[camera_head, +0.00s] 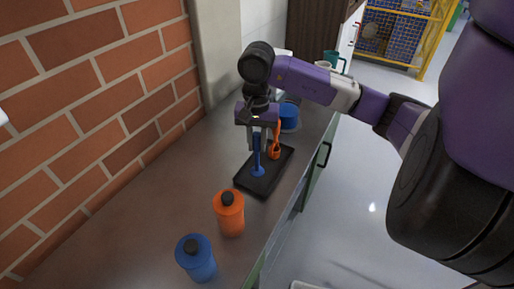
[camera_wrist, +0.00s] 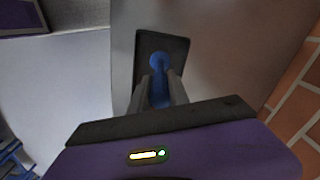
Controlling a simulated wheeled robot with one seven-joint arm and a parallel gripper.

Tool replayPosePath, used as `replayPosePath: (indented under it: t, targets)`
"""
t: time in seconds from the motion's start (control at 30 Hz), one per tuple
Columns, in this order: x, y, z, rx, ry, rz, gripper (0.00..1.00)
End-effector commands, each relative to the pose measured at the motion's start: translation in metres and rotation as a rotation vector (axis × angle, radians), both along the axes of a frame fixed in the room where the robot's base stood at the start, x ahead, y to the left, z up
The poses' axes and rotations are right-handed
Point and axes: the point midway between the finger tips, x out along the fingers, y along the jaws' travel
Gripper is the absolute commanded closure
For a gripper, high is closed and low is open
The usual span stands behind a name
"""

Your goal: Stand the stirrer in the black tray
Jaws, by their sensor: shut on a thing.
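The blue stirrer (camera_head: 257,158) is upright, with its round foot low over the black tray (camera_head: 251,187). I cannot tell whether the foot touches the tray. My gripper (camera_head: 259,142) is above the tray, pointing down, shut on the stirrer's upper shaft. In the wrist view the blue stirrer (camera_wrist: 158,62) lies between the two fingers of my gripper (camera_wrist: 159,82), with the black tray (camera_wrist: 178,50) behind it. An orange utensil (camera_head: 275,152) with a cup-like lower end stands at the tray's far side, close to my gripper and partly hidden by it.
An orange bottle (camera_head: 229,214) and a blue bottle (camera_head: 196,260) with black caps stand on the counter (camera_head: 130,240) in front of the tray. A blue container (camera_head: 289,118) stands behind it. A brick wall (camera_head: 90,100) borders the left; the counter edge is close on the right.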

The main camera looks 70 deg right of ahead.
Motion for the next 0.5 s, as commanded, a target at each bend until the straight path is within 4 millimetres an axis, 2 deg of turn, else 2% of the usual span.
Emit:
replayPosePath:
  t: [0.1,0.2,0.5]
  targets:
    - [0.0,0.001,-0.017,0.006,0.001,-0.003,1.0]
    - [0.0,0.001,-0.025,0.003,0.0,0.0,1.0]
    - [0.0,0.0,-0.027,0.001,0.0,0.0,1.0]
